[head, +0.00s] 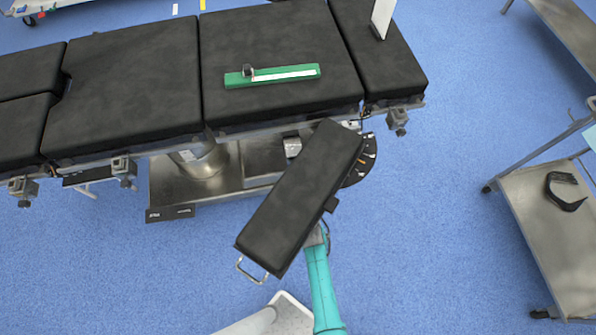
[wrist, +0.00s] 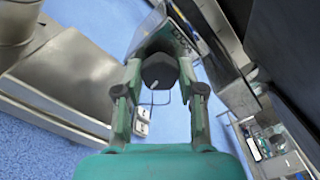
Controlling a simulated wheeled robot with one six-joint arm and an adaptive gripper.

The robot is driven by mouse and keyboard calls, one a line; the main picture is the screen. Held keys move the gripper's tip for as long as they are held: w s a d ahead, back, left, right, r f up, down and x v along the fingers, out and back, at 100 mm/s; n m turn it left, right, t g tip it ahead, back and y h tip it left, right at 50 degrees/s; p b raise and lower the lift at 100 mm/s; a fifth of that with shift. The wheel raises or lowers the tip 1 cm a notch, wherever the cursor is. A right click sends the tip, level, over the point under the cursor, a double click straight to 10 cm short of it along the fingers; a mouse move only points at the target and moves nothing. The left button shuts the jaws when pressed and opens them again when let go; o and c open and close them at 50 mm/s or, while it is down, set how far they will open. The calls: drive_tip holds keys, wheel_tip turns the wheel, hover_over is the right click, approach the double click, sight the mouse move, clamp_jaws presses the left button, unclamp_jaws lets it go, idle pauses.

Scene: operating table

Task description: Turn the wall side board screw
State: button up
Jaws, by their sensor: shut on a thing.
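The side board (head: 300,200) is a long black pad that angles out from the near edge of the operating table, with a wire loop at its free end. In the wrist view a dark, rounded screw knob (wrist: 160,69) sits between the two fingers of my gripper (wrist: 160,82), which is shut on it. In the head view my teal arm reaches up from the bottom to the side board's right edge. The board hides my fingers and the screw there. A dark toothed plate (head: 362,160) shows beside the board's inner end.
The operating table (head: 150,75) has black pads, with a green board (head: 270,76) on top. Rail clamps (head: 124,168) line its near side. A metal base (head: 225,180) stands below. A steel trolley (head: 545,235) with a dark curved piece is at the right. Blue floor lies between.

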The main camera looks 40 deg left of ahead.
drive_tip(key=o, duration=1.1)
drive_tip(key=shift+o, duration=0.2)
drive_tip(key=v, duration=1.2)
